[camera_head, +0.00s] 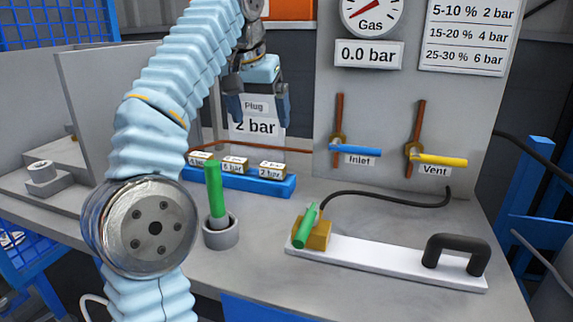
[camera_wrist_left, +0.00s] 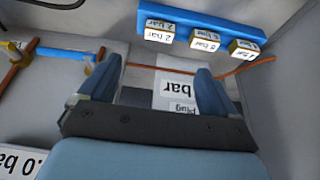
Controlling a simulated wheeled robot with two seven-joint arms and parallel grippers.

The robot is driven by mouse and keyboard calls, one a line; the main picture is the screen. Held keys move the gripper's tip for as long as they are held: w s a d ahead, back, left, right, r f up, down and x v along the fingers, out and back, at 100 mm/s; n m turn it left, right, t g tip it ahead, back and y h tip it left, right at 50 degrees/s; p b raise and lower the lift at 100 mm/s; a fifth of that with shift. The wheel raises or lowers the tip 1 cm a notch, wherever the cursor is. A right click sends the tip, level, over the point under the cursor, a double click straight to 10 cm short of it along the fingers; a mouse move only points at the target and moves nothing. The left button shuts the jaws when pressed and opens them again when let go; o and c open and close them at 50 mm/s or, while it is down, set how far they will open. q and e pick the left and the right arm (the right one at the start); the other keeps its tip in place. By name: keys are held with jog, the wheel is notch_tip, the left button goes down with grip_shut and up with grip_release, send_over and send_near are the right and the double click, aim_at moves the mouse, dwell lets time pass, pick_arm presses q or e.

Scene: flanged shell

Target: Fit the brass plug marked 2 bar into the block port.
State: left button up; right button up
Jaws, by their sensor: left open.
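The plug marked 2 bar (camera_head: 271,170) sits at the right end of a blue rack (camera_head: 228,179), with its label facing front. It also shows in the left wrist view (camera_wrist_left: 166,36). My left gripper (camera_head: 258,108) is open and empty, fingers pointing down, above and behind the rack, in front of the Plug 2 bar sign (camera_head: 255,128). Its spread fingers also show in the left wrist view (camera_wrist_left: 150,85), apart from the plugs. A brass block (camera_head: 317,236) with a green cylinder (camera_head: 306,226) against it stands on a white plate (camera_head: 390,264); I cannot make out its port opening.
Plugs marked 6 bar (camera_head: 235,164) and 4 bar (camera_head: 201,159) share the rack. A green rod (camera_head: 214,190) stands in a grey ring (camera_head: 221,233) in front. A black handle (camera_head: 456,254) and black hose (camera_head: 390,197) are at right. Inlet (camera_head: 356,150) and vent (camera_head: 440,160) valves line the panel.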

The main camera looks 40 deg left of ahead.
pick_arm(q)
jog(key=b, duration=0.1)
send_near(273, 165)
notch_tip(273, 165, down, 2)
jog(key=x, duration=0.3)
jog(key=b+x, duration=0.1)
jog(key=x, duration=0.2)
jog(key=shift+w+a, duration=0.15)
jog(key=shift+w, duration=0.1)
jog(key=shift+r, duration=0.1)
jog(key=c, duration=1.2)
